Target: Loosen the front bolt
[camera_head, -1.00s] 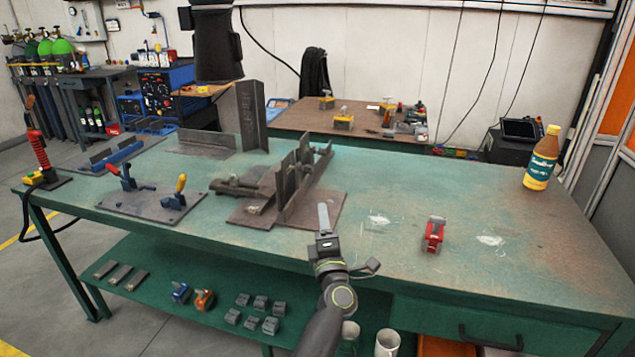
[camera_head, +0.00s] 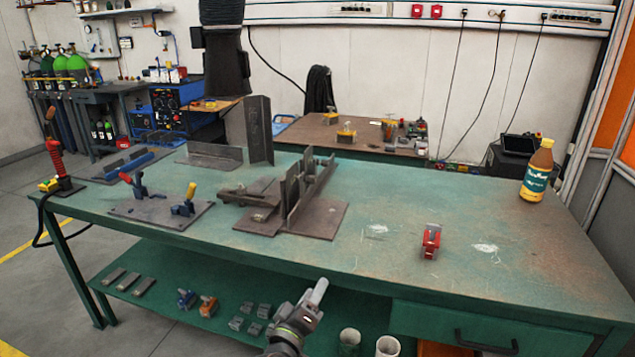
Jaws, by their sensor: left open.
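A brown steel fixture (camera_head: 328,219) with upright plates stands on the green workbench (camera_head: 400,270), left of centre. I cannot make out a front bolt on it at this size. My left gripper (camera_head: 316,292) shows low in the picture, in front of the bench's front edge, with its fingers pointing up and to the right. It is open and holds nothing that I can see. It is apart from the fixture. My right gripper is not in view.
A base plate with toggle clamps (camera_head: 160,209) lies left of the fixture. A red clamp (camera_head: 431,241) and a bottle (camera_head: 537,172) stand to the right, with bare bench around them. Small blocks (camera_head: 248,308) and two cups (camera_head: 388,346) are on the lower shelf.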

